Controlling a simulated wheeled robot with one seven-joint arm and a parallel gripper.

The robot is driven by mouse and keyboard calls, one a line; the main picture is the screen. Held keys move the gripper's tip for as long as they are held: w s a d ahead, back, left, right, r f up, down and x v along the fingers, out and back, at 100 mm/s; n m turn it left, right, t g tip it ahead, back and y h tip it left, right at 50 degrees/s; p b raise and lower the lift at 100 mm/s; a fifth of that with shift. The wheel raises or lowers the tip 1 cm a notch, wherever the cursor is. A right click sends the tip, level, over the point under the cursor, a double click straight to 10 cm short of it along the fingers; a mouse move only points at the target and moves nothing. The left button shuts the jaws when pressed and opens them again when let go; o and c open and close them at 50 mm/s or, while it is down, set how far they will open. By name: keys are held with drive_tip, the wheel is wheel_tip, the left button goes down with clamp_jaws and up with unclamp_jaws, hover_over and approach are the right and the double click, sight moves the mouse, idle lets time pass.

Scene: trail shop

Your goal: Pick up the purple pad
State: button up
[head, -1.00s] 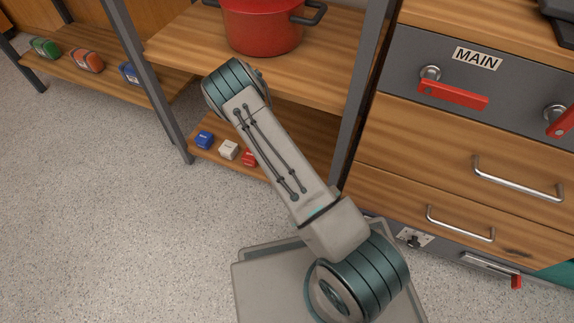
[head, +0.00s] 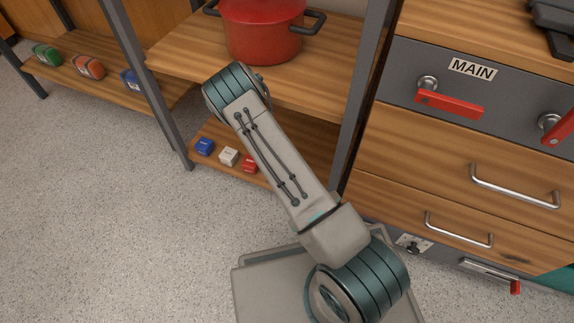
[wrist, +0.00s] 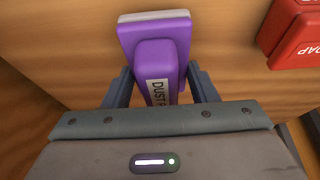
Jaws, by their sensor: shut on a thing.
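The purple pad (wrist: 155,55) shows in the wrist view, upper middle. My gripper (wrist: 158,88) is shut on the raised grip, with one dark finger on each side. Whether the pad touches the wooden surface behind it, I cannot tell. In the head view my arm hides the gripper and the pad.
A red box (wrist: 292,35) stands right of the pad. A red pot (head: 262,30) stands on the shelf above. A grey post (head: 352,110) and drawers (head: 450,170) are to the right.

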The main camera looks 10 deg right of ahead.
wheel_tip(320, 180, up, 3)
drive_tip(key=shift+f+p, duration=0.1)
drive_tip(key=shift+p, duration=0.6)
drive_tip(key=s+a+p, duration=0.5)
drive_tip(key=s+a, duration=0.5)
drive_tip(key=s, duration=0.5)
drive_tip(key=shift+f, duration=0.35)
drive_tip(key=shift+o, duration=1.1)
drive_tip(key=shift+r, duration=0.1)
drive_tip(key=shift+c, duration=0.5)
